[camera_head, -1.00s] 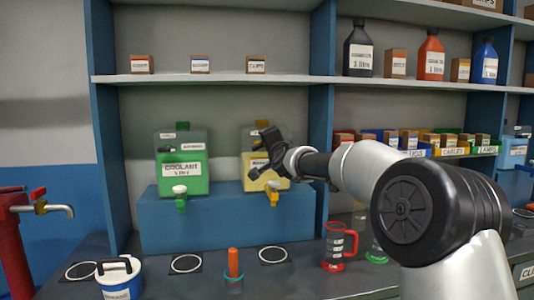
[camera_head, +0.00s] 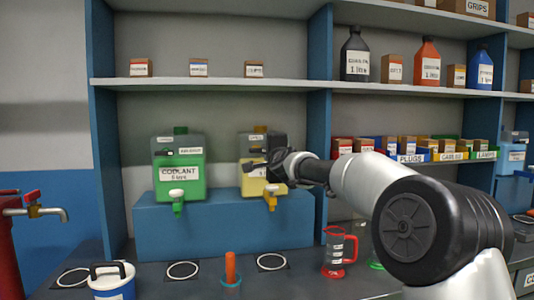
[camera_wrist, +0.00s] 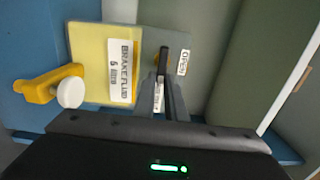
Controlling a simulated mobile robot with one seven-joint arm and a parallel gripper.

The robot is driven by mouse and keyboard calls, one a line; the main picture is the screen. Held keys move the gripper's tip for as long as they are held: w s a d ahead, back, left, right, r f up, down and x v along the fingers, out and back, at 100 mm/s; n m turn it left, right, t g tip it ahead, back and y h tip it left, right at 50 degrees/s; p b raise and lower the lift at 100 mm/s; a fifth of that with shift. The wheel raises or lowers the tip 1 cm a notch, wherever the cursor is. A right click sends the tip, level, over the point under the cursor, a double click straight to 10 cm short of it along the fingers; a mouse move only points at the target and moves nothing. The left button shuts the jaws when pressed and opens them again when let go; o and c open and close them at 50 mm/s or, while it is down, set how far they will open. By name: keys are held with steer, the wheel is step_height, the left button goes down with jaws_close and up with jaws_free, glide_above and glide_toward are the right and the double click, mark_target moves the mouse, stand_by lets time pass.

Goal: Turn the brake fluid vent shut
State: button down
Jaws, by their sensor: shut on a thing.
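The brake fluid container (camera_head: 250,187) has a yellow lower body and a grey upper part, and stands on the blue stand beside the green coolant container (camera_head: 180,178). In the wrist view the container (camera_wrist: 88,52) lies sideways, its BRAKE FLUID label facing me. My gripper (camera_head: 270,164) is at the front of its grey part. In the wrist view my gripper (camera_wrist: 167,88) is shut on the dark vent handle (camera_wrist: 163,58). An OPEN label (camera_wrist: 183,62) is beside the handle. The fingers partly cover another small label, so I cannot read it.
The blue stand (camera_head: 225,225) holds both containers. The brake fluid tap (camera_wrist: 58,85) with a white knob sticks out near my gripper. A shelf (camera_head: 210,83) with small boxes runs above.

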steer(key=c, duration=1.8)
jaws_free()
steer(key=v, duration=1.7)
steer(key=shift+s+p, duration=0.25)
steer(key=shift+p, duration=0.2)
